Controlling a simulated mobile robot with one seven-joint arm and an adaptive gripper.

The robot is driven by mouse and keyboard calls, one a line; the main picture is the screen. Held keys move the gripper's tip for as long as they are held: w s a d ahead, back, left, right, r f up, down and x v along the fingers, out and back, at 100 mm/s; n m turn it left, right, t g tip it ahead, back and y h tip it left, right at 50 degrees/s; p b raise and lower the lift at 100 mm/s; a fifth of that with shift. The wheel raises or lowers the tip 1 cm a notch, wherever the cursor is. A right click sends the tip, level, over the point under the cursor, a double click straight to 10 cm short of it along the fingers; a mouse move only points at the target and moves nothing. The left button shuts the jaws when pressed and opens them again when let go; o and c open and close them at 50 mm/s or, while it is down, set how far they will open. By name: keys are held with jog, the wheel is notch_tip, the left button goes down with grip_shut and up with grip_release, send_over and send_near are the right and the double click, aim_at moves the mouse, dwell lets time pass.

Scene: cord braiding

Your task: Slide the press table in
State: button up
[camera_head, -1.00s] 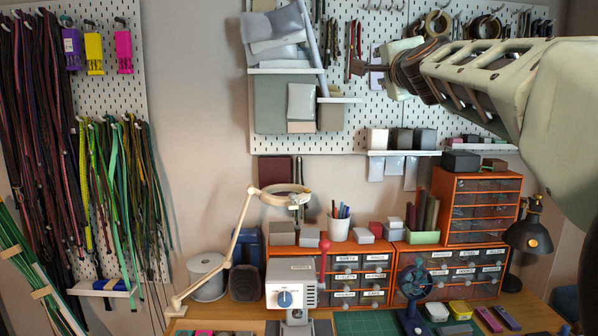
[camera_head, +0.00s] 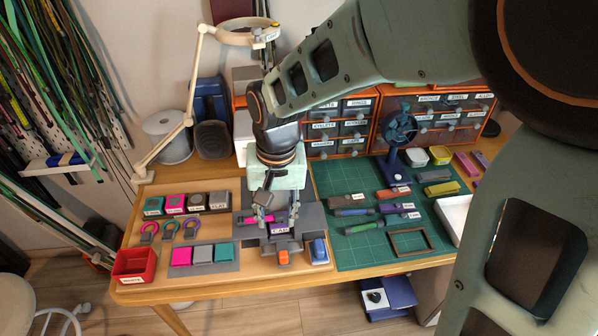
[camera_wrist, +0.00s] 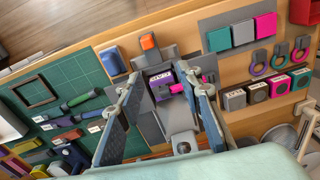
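The press table, a small grey slide (camera_head: 297,246), sticks out toward the front edge of the bench. A purple labelled block (camera_head: 281,228) sits on it, and an orange knob (camera_head: 284,257) is at its front end. In the wrist view the purple block (camera_wrist: 160,88) lies between the fingers, with a pink piece (camera_wrist: 178,89) beside it and the orange knob (camera_wrist: 148,41) beyond. My gripper (camera_head: 277,213) is open above the slide, its fingers (camera_wrist: 158,77) spread wide; I cannot tell whether they touch anything.
A blue rounded object (camera_head: 319,251) stands close right of the orange knob. Left are pink, grey and teal blocks on a grey strip (camera_head: 203,268) and a red bin (camera_head: 134,264). A green cutting mat (camera_head: 350,257) with tools lies right. A lamp arm (camera_head: 190,85) rises behind.

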aim_at(283, 254)
jog(key=shift+s+d+f+n+h, duration=0.3)
jog(key=shift+s+d+f, duration=0.4)
jog(key=shift+s+f, duration=0.3)
notch_tip(283, 254, down, 10)
jog(key=shift+w+f+b, duration=0.1)
jog(key=shift+b, duration=0.95)
jog(key=shift+a, duration=0.1)
grip_shut()
